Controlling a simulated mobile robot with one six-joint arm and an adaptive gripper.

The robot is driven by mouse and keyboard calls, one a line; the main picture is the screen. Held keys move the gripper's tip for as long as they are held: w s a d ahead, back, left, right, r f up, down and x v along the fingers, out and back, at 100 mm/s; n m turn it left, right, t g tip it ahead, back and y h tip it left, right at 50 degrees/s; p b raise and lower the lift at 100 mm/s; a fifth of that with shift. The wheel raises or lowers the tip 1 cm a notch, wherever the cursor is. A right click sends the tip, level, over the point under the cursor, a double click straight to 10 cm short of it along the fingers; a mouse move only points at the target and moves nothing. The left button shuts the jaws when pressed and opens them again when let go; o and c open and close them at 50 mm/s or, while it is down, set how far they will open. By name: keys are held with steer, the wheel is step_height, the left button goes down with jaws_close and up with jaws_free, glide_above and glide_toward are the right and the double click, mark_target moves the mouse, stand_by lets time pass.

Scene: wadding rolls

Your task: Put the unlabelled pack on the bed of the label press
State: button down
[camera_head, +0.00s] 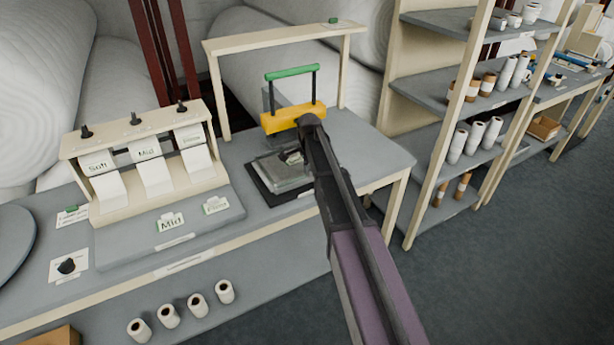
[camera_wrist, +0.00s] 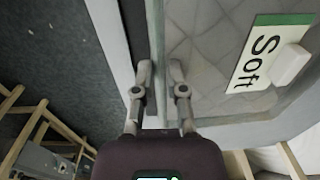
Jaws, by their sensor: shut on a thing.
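The pack (camera_head: 283,175) is a clear, flat block with a quilted pattern inside. It lies on or just above the dark bed (camera_head: 257,188) of the label press; contact cannot be told for sure. In the wrist view the pack (camera_wrist: 205,45) bears a green-banded "Soft" label (camera_wrist: 254,62) with a small white block over its edge. My gripper (camera_wrist: 161,92) is shut on the pack's near edge; in the head view my arm hides part of the pack. The press's yellow head (camera_head: 292,117) with its green handle (camera_head: 291,72) is raised above and behind the pack.
A label dispenser (camera_head: 140,165) marked "Soft" and "Mid" stands left on the bench, with a "Mid" card (camera_head: 170,222) in front. A cream frame (camera_head: 285,38) arches behind the press. Shelves (camera_head: 440,95) with rolls stand right. Several small rolls (camera_head: 197,305) lie on the lower shelf.

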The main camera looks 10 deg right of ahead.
steer(key=shift+f, duration=0.25)
steer(key=c, duration=0.7)
jaws_free()
steer(key=shift+r, duration=0.15)
step_height(320, 180, up, 12)
steer(key=p, duration=1.2)
steer(key=shift+s, duration=0.15)
steer(key=s+n, duration=0.4)
steer(key=s, duration=0.5)
steer(key=s+n, duration=0.5)
steer(key=s, duration=0.5)
steer(key=s+n, duration=0.5)
steer(key=s, duration=0.4)
steer(key=shift+s+a, duration=0.15)
steer(key=shift+s, duration=0.25)
